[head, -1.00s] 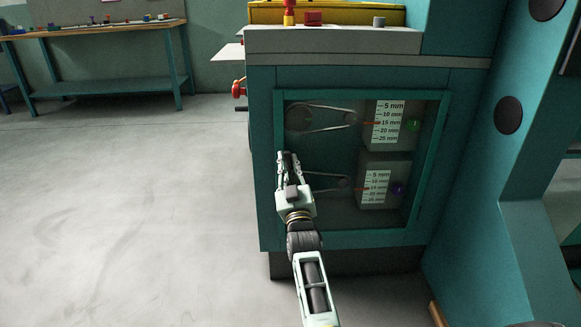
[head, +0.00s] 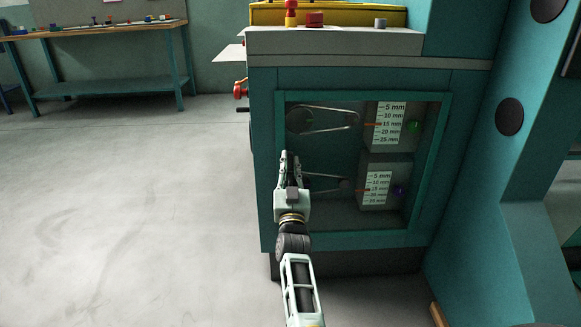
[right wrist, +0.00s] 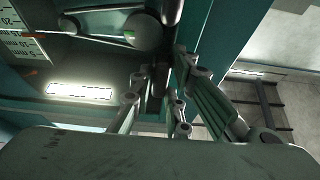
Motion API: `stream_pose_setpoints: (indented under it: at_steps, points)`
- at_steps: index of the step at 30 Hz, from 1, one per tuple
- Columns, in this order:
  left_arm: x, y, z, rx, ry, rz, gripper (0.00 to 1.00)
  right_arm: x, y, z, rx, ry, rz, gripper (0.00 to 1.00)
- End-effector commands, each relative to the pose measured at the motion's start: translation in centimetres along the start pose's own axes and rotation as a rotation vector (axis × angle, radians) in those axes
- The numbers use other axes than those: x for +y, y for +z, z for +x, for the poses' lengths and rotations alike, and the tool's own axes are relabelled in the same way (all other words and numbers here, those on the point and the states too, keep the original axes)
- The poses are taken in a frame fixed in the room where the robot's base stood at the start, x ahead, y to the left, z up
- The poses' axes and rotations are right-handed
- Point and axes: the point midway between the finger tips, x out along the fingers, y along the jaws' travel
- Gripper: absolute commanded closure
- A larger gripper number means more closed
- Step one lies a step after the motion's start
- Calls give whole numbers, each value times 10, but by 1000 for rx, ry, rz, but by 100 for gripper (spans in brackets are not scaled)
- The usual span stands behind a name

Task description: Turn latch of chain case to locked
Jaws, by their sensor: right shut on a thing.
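The chain case is a teal box with a framed window (head: 335,232); belts or chains on wheels show behind it. My right gripper (head: 289,156) is at the left side of the window frame, fingers pointing up and inward, shut. In the right wrist view the right gripper (right wrist: 168,75) has its fingers close together beside the teal frame (right wrist: 215,38), around something dark that I cannot make out clearly. The latch is hidden by the fingers in the head view, so its angle cannot be told. My left gripper is not in view.
Two millimetre scales (head: 389,124) with red pointers sit behind the window. A red handle (head: 240,89) sticks out at the machine's left side. A slanted teal frame (head: 470,150) stands at the right. Open floor (head: 120,200) lies to the left, with a workbench (head: 95,30) behind.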

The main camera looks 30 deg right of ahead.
Motion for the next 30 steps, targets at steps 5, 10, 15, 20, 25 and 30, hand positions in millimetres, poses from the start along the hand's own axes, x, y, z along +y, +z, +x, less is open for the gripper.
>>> stream_pose_setpoints:
  at_steps: [5, 10, 15, 20, 25, 30]
  points:
    - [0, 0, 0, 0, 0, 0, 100, -2, 1, -1, -4, -4, 5, 74]
    - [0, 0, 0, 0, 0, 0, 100, -1, 1, 0, -2, -2, 2, 67]
    - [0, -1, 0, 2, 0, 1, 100, -1, 0, 0, -1, -1, 1, 67]
    - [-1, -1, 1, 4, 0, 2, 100, -1, -10, 4, 1, -1, 1, 67]
    - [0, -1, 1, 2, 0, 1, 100, -2, -39, 16, 5, 0, 3, 67]
    - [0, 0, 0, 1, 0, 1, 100, -3, -68, 28, 2, -1, 4, 67]
